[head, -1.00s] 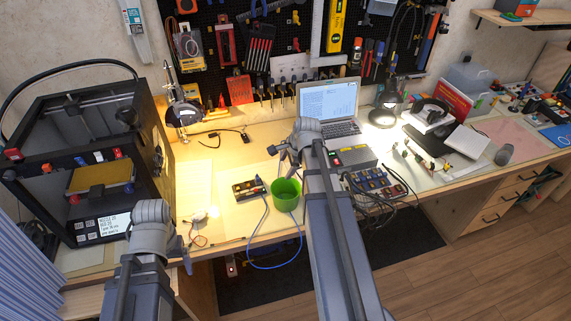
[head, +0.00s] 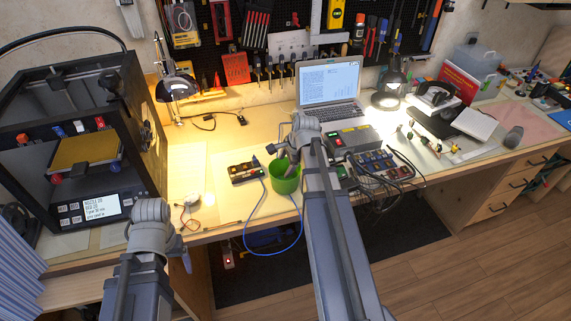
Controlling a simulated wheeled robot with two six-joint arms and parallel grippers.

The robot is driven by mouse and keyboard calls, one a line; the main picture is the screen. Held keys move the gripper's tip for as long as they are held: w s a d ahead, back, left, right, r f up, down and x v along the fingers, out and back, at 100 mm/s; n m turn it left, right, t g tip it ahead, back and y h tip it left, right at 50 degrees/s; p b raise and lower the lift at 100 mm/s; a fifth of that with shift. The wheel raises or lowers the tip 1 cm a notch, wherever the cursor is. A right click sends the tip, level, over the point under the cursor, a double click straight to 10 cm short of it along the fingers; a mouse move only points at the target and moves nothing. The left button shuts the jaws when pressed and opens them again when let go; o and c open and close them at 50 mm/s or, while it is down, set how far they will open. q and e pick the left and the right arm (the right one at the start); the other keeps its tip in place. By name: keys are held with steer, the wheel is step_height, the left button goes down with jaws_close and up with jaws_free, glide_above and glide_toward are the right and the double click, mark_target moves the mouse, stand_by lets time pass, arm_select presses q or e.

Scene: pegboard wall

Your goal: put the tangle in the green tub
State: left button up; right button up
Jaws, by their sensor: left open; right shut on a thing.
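The green tub (head: 286,184) stands on the bench near its front edge, in the middle of the head view. My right gripper (head: 284,163) is at the tub's mouth, its fingers pointing down over the opening. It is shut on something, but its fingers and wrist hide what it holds. I cannot make out the tangle for certain in the jaws or in the tub. My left gripper (head: 186,262) is open, low at the left in front of the bench edge, away from the tub.
A small box with knobs (head: 245,172) sits left of the tub, and its blue cable hangs over the front edge. Thin orange wires (head: 188,224) and a black cable (head: 208,121) lie on the left.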

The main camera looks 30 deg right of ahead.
mark_target(285, 158)
steer(key=shift+f, duration=0.55)
steer(key=o, duration=1.2)
steer(key=shift+o, duration=0.2)
steer(key=shift+r, duration=0.1)
step_height(285, 158, up, 7)
steer(key=p, duration=0.6)
steer(key=shift+r+p, duration=0.1)
steer(key=shift+p, duration=0.3)
steer(key=shift+f, duration=0.25)
